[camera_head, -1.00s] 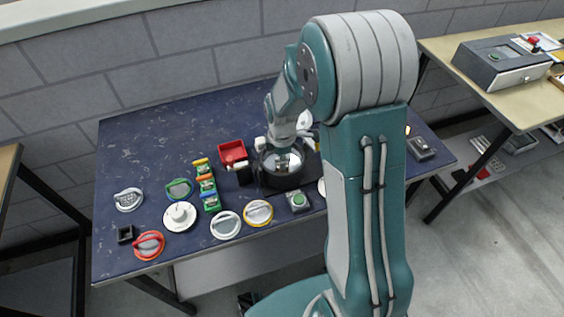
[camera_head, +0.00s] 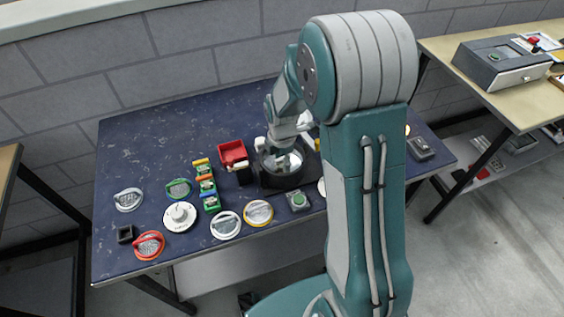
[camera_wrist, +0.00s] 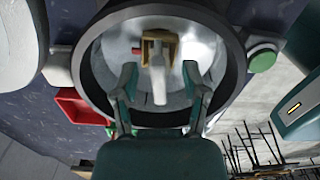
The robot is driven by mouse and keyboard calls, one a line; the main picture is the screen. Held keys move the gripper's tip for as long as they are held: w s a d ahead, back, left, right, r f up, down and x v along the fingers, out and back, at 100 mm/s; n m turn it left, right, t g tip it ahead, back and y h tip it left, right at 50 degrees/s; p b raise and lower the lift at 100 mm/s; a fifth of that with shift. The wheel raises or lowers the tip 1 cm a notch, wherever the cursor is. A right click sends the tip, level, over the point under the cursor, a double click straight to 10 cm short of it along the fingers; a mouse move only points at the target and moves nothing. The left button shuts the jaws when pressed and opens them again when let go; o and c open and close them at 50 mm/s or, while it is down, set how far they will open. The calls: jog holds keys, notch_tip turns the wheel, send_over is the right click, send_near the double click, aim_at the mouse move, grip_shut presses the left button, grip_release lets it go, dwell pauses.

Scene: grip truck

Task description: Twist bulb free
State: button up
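The bulb (camera_wrist: 158,85) is a narrow pale piece in the wrist view, seated in a brass-coloured holder (camera_wrist: 148,50) inside a round dark housing (camera_wrist: 238,62) with a shiny, reflective bowl. In the head view the dark housing (camera_head: 267,181) stands on the blue table, and my arm hides part of it. My gripper (camera_wrist: 160,72) reaches into the bowl with its fingers apart, one on each side of the bulb. A gap shows between each finger and the bulb. In the head view my gripper (camera_head: 283,162) is small and low in the housing; the bulb cannot be made out there.
A red bin (camera_head: 232,152) stands left of the housing, close to it. A grey box with a green button (camera_head: 298,200) sits at its front right. Several round handled lids and a white disc (camera_head: 180,216) lie at the table's front left. The back left of the table is clear.

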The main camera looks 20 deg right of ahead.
aim_at(282, 159)
jog(key=shift+w+r, duration=0.1)
jog(key=shift+r, duration=3.7)
jog(key=shift+s+r, duration=0.2)
jog(key=shift+r, duration=0.2)
jog(key=s+r+m+t, duration=0.2)
jog(key=s+r+m, duration=0.6)
jog(key=s+m, duration=0.2)
jog(key=s+a+r+m+t, duration=0.1)
jog(key=s+r+m+t, duration=0.2)
jog(key=s+r+m, duration=0.4)
jog(key=s+m, duration=0.3)
jog(key=shift+a+r+t, duration=0.25)
jog(key=shift+r+t, duration=0.05)
jog(key=shift+r, duration=0.05)
